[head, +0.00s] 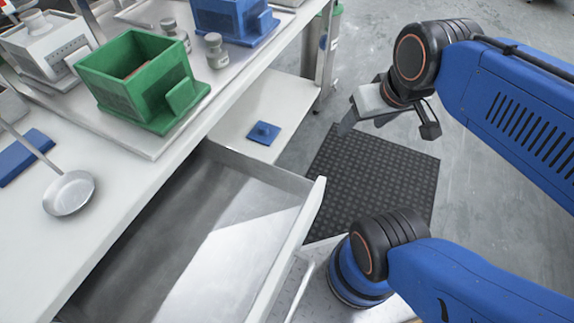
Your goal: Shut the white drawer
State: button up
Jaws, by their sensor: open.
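The white drawer (290,247) is pulled out from under the white table at the lower middle of the head view. Its grey inside looks empty, and its near end runs out of the picture. A bar handle (301,291) shows along its front panel. My gripper (388,128) is open and empty. It is in the air above the floor, beyond the drawer's far front corner and apart from the drawer.
The white table (120,208) carries a green bin (140,80), a blue bin (228,20), metal weights (215,50) and a ladle (69,193). A blue knobbed piece (263,133) lies on a lower shelf. A black mat (385,175) covers clear floor.

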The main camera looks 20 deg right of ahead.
aim_at(220, 242)
jog(key=k+j+u, duration=0.1)
jog(key=k+u, duration=0.2)
jog(key=k, duration=0.3)
jog(key=k+j+u, duration=0.3)
jog(key=k, duration=0.25)
jog(key=l, duration=0.1)
